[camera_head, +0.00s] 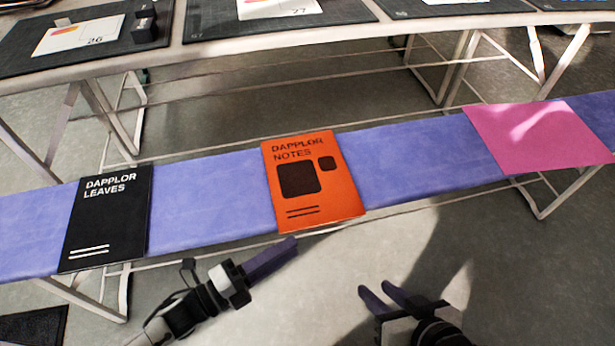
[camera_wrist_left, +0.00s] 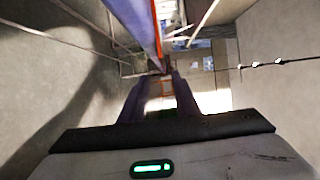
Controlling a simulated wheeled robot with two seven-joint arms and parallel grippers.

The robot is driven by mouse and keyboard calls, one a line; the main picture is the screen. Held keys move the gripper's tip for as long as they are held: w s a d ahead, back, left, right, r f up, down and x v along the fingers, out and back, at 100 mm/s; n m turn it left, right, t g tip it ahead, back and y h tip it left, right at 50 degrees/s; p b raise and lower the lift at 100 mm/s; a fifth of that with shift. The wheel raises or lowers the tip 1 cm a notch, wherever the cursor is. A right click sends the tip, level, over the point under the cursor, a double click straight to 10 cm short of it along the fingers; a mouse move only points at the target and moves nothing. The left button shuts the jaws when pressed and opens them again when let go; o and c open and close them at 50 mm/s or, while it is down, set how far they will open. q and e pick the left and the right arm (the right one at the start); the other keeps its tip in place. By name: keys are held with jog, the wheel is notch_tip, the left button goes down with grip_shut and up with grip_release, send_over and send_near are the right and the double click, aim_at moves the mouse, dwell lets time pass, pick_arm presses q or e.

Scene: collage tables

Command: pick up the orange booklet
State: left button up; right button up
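The orange booklet (camera_head: 340,190), marked "DAPPLOR NOTES", lies flat on the narrow blue bench (camera_head: 205,205), its lower end reaching slightly past the near edge. In the left wrist view, a thin orange strip of the booklet (camera_wrist_left: 158,40) shows edge-on, ahead of the fingers. My left gripper (camera_head: 288,246) is just in front of the bench, close below the booklet's lower left corner and apart from it. Its fingers (camera_wrist_left: 161,90) stand apart with nothing between them. My right gripper (camera_head: 378,288) is open and empty over the floor, lower right of the booklet.
A black booklet (camera_head: 108,220), "DAPPLOR LEAVES", lies left on the bench, and a pink sheet (camera_head: 540,138) lies right. Bare bench separates them from the orange booklet. A long table (camera_head: 280,33) with dark mats stands behind. White bench legs (camera_head: 100,300) are at lower left.

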aim_at(323, 225)
pick_arm(q)
jog(key=x, duration=0.2)
jog(key=b+x, duration=0.1)
jog(key=x, duration=0.5)
jog(key=shift+w+d+r+b, duration=0.2)
jog(key=shift+r+b, duration=0.1)
jog(key=shift+r, duration=0.05)
grip_shut()
